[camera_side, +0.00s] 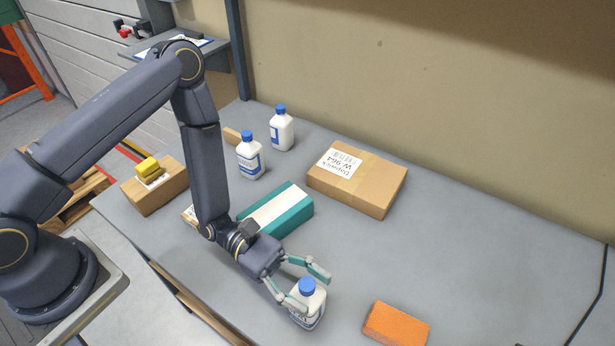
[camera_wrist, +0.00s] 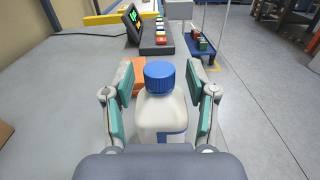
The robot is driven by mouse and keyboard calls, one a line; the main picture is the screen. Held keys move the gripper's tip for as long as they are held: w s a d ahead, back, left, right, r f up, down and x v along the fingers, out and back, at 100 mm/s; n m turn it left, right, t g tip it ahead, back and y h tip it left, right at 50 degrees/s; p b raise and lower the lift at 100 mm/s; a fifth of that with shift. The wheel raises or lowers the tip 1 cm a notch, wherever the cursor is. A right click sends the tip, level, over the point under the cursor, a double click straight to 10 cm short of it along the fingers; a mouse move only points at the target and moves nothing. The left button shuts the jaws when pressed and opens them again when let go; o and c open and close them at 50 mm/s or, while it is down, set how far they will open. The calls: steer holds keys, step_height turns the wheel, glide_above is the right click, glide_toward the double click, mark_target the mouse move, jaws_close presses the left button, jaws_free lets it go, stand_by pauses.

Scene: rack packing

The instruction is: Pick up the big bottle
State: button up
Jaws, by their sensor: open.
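A white bottle with a blue cap (camera_side: 308,305) stands upright near the front edge of the table. It also shows in the wrist view (camera_wrist: 161,110), centred between the fingers. My gripper (camera_side: 305,286) is open, with one teal-padded finger on each side of this bottle. In the wrist view a gap shows between the bottle and each pad. Two more white bottles with blue caps, one nearer (camera_side: 249,158) and one farther (camera_side: 281,130), stand upright at the back left. I cannot tell from these views which bottle is biggest.
An orange block (camera_side: 396,324) lies right of the gripped-around bottle. A teal and white box (camera_side: 277,211) lies behind my gripper. A labelled cardboard box (camera_side: 357,180) lies farther back, and another box (camera_side: 157,190) with yellow items sits at left. The table's right side (camera_side: 500,255) is clear.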

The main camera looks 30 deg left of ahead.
jaws_close()
stand_by(0.3)
stand_by(0.3)
